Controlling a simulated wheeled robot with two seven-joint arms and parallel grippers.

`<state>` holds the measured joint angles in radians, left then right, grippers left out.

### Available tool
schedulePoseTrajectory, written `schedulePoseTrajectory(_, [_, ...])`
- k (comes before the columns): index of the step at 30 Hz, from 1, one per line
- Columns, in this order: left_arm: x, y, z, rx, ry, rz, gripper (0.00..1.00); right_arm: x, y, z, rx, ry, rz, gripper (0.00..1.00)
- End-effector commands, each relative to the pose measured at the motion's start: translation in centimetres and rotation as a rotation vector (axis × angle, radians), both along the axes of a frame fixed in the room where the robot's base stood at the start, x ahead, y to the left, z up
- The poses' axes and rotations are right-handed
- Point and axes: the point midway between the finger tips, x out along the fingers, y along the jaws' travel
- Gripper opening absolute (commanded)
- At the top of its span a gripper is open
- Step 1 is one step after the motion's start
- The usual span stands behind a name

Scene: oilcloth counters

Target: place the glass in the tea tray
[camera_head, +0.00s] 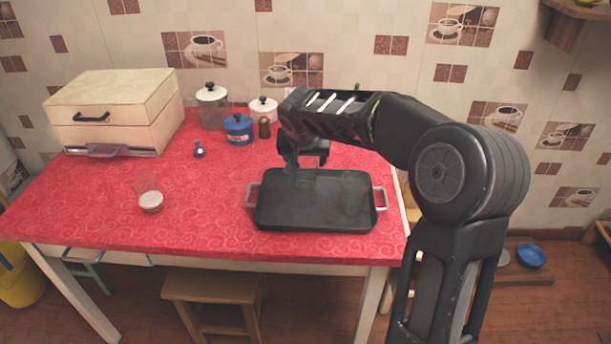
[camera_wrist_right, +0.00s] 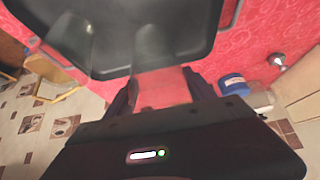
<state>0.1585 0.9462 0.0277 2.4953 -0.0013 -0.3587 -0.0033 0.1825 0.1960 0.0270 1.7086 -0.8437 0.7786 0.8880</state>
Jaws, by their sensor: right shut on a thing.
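The tea tray (camera_head: 272,212) is a dark rectangular tray with light handles on the right part of the red table. In the right wrist view its dark floor and rim (camera_wrist_right: 120,70) fill the top. My right gripper (camera_head: 306,160) is over the tray's back edge, pointing down. It is shut on a clear glass, seen faintly between the fingers (camera_wrist_right: 160,92) in the right wrist view (camera_wrist_right: 163,82). In the head view its outline is faint against the dark tray, so I cannot tell whether it touches the tray. My left gripper is out of view.
Another clear tumbler with a whitish bottom (camera_head: 149,197) stands on the left of the table. The table middle is clear.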

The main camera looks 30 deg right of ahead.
Motion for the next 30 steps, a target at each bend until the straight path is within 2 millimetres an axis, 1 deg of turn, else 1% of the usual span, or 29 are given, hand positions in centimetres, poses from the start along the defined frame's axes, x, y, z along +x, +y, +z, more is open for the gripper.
schedulePoseTrajectory(5, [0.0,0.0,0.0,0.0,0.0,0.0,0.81,0.0,0.0,-0.1,0.0,0.0,0.0,0.12])
schedulePoseTrajectory(8, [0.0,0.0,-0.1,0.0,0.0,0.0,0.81,0.0,0.0,-1.2,-0.001,0.003,0.0,0.12])
schedulePoseTrajectory(12, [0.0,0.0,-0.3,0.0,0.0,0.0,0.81,0.0,0.0,-3.6,0.001,0.003,0.0,0.12])
schedulePoseTrajectory(15, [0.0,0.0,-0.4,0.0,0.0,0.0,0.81,0.0,0.0,-4.7,0.001,0.001,0.0,0.12])
schedulePoseTrajectory(17, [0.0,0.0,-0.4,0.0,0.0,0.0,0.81,0.0,0.0,-5.0,0.0,0.0,0.001,0.12])
schedulePoseTrajectory(24, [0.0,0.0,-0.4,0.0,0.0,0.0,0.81,0.0,0.0,-4.9,-0.001,-0.001,0.0,0.12])
schedulePoseTrajectory(29, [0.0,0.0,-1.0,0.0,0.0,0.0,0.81,0.0,0.0,-5.4,0.0,-0.001,0.001,0.12])
schedulePoseTrajectory(30, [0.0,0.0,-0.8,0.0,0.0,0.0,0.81,0.0,0.0,-5.2,0.0,0.0,0.0,0.67])
